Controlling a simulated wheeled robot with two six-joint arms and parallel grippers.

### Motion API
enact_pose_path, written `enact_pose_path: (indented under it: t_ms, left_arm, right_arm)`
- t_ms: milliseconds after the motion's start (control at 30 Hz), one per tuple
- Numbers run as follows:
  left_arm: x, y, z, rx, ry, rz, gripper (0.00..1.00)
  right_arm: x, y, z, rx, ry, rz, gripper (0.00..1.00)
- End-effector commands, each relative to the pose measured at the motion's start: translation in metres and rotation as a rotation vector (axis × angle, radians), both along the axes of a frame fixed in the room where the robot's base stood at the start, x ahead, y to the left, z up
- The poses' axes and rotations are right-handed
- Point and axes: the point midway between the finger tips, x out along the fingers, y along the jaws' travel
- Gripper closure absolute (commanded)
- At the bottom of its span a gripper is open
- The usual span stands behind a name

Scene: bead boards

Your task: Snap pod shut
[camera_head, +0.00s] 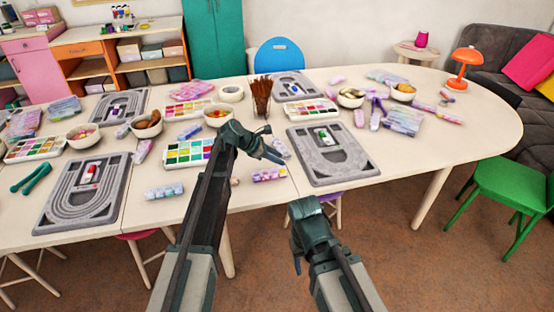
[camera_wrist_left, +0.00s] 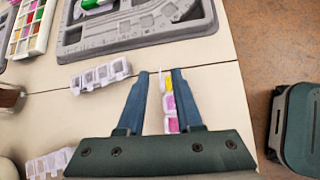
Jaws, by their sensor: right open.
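A small pod strip (camera_head: 269,174) with pink and purple contents lies on the table near its front edge. In the left wrist view the pod strip (camera_wrist_left: 169,104) shows yellow and pink cells, partly covered by a finger; I cannot tell how its lid stands. My left gripper (camera_head: 271,154) is above the table beyond the strip, with its fingers apart. In the left wrist view my left gripper (camera_wrist_left: 161,88) shows bare table between the left finger and the strip. My right gripper (camera_head: 295,238) is in front of the table edge, empty.
A whitish pod strip (camera_wrist_left: 100,76) lies left of the fingers, with another strip (camera_wrist_left: 48,163) lower left. A grey bead board (camera_head: 352,177) lies to the right. A brush cup (camera_head: 261,100), bowls and bead palettes stand behind. Some bare table surrounds the strip.

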Motion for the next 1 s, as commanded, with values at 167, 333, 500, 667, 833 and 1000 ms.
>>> enact_pose_path:
  t_ms: [167,333,500,667,833,1000]
  left_arm:
    - [-0.0001,0.0002,0.0002,0.000,0.000,0.000,0.78]
    - [-0.0001,0.0003,0.0001,0.000,0.000,0.000,1.00]
    - [-0.0002,0.0004,0.0001,0.000,0.000,0.000,1.00]
    - [-0.0002,0.0004,0.0001,0.000,0.000,0.000,1.00]
    - [-0.0002,0.0005,0.0001,0.000,0.000,0.000,1.00]
    - [-0.0002,0.0005,0.0001,0.000,0.000,0.000,1.00]
  right_arm:
    - [0.0000,0.0000,0.0002,0.000,0.000,0.000,0.43]
    - [0.0000,0.0000,0.0002,0.000,0.000,0.000,0.43]
    - [0.0000,0.0000,0.0002,0.000,0.000,0.000,0.43]
    - [0.0000,0.0000,0.0002,0.000,0.000,0.000,0.43]
    - [0.0000,0.0000,0.0002,0.000,0.000,0.000,0.43]
    - [0.0000,0.0000,0.0002,0.000,0.000,0.000,0.43]
